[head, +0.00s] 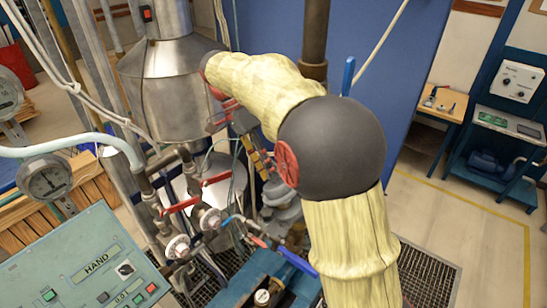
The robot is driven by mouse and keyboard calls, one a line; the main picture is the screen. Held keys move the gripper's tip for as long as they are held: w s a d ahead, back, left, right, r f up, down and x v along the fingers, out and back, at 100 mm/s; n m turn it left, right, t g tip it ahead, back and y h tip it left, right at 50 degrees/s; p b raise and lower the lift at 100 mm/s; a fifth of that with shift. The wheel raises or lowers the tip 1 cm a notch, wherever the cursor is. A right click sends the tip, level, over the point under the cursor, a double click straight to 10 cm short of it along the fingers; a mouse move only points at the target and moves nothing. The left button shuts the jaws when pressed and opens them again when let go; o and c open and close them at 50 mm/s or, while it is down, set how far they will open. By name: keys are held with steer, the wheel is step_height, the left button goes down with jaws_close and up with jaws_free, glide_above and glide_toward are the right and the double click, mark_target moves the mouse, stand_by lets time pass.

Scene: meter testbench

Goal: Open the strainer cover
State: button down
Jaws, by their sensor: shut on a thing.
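My arm, in a pale yellow sleeve, reaches from the lower right over the pipework and bends at a dark round joint. My gripper (246,128) is small and partly hidden below the far end of the sleeve. It is shut on a part in the pipework beside a brass-coloured piece (259,163). That part seems to be the strainer cover, but its outline and the fingertips are too small and too covered to make out. I cannot tell whether the cover has moved from its seat.
A steel tank (165,90) stands behind the pipes. Red-handled valves (205,190) and hoses crowd the front left. A green control panel (85,262) is at lower left, and a gauge (45,180) is above it. A blue partition (385,70) stands behind my arm.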

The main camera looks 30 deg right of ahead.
steer(key=shift+w+a+g+h+p, duration=0.2)
steer(key=shift+w+g+p, duration=0.3)
steer(key=shift+g+p, duration=0.1)
steer(key=shift+w+a+g+h+p, duration=0.15)
steer(key=shift+w+g+h+p, duration=0.05)
steer(key=shift+w+g+p, duration=0.35)
steer(key=c, duration=1.7)
jaws_free()
steer(key=shift+o, duration=0.2)
steer(key=shift+s, duration=0.1)
